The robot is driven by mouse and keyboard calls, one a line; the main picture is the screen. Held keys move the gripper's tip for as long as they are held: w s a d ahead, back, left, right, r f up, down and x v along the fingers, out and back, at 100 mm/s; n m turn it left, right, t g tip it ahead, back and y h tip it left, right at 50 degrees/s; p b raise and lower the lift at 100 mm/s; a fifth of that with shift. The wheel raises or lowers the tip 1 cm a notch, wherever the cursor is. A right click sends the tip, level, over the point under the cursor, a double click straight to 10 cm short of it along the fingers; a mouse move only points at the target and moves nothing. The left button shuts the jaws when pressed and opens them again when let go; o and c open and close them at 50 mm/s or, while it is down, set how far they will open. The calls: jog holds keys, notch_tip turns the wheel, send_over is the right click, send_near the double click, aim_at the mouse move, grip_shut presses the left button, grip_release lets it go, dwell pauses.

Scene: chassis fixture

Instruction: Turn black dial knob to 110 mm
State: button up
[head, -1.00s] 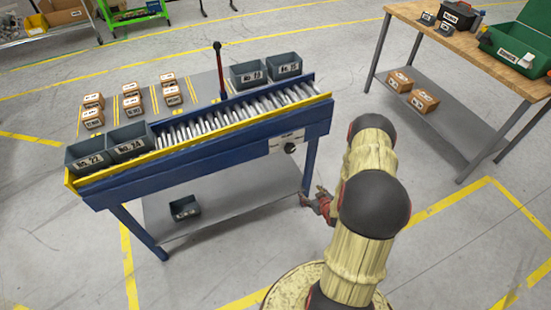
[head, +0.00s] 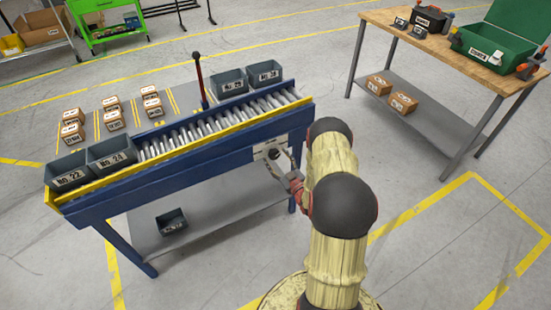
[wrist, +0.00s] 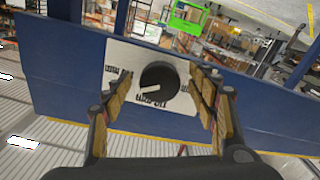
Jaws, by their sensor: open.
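The black dial knob (wrist: 159,84) sits on a pale plate (wrist: 122,56) with printed labels around it, on the blue side of the conveyor. Its white pointer aims to the lower left in the wrist view; the label text is too small to read surely. My gripper (wrist: 166,92) is open, with one finger on each side of the knob and a visible gap to it on both sides. I cannot tell any contact. In the head view my gripper (head: 281,166) is at the plate, and the knob (head: 273,154) shows small and dark between the fingers.
The roller conveyor (head: 190,161) has a blue frame and yellow edge, with grey bins (head: 112,152) at both ends. A red lever (head: 200,80) stands behind it. A shelf (head: 215,222) lies below. A wooden workbench (head: 455,45) stands at right, with open floor between.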

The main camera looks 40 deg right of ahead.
jog(key=shift+w+d, duration=0.2)
jog(key=shift+w, duration=0.4)
jog(key=c, duration=0.4)
jog(key=c, duration=0.7)
jog(key=shift+c, duration=0.4)
jog(key=shift+n+b, duration=0.4)
jog(key=n+b, duration=0.3)
jog(key=n, duration=0.2)
jog(key=shift+n+b, duration=0.3)
jog(key=shift+b, duration=0.05)
jog(key=n+b, duration=0.3)
jog(key=n, duration=0.2)
jog(key=shift+d+r, duration=0.1)
jog(key=shift+n+b, duration=0.3)
